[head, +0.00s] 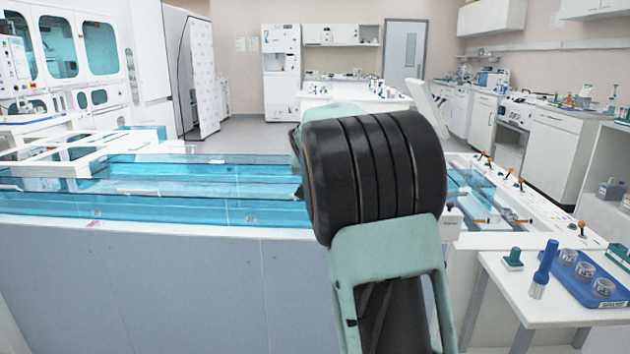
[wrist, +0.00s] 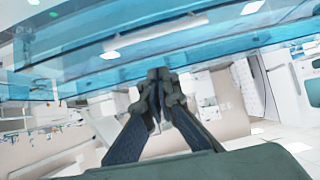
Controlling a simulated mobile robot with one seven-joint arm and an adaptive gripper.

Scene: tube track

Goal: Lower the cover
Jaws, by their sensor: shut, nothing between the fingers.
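Clear blue cover panels (head: 200,190) run along the long track at the left and middle of the head view. More blue panel (head: 475,195) shows right of my arm. I cannot tell which panel is raised. In the wrist view, a clear blue panel (wrist: 90,50) with a darker edge spans the upper picture. My gripper (wrist: 160,78) is shut and empty, its fingertips close to the panel's edge. I cannot tell whether they touch. In the head view my arm hides the gripper and the middle of the track.
A white side table (head: 545,290) stands at the front right. It holds a blue tray (head: 590,290) with ring-shaped parts, a blue-handled tool (head: 545,265) and a green-topped block (head: 513,260). Orange-knobbed levers (head: 508,172) stand along the track's right end. Floor shows behind the track.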

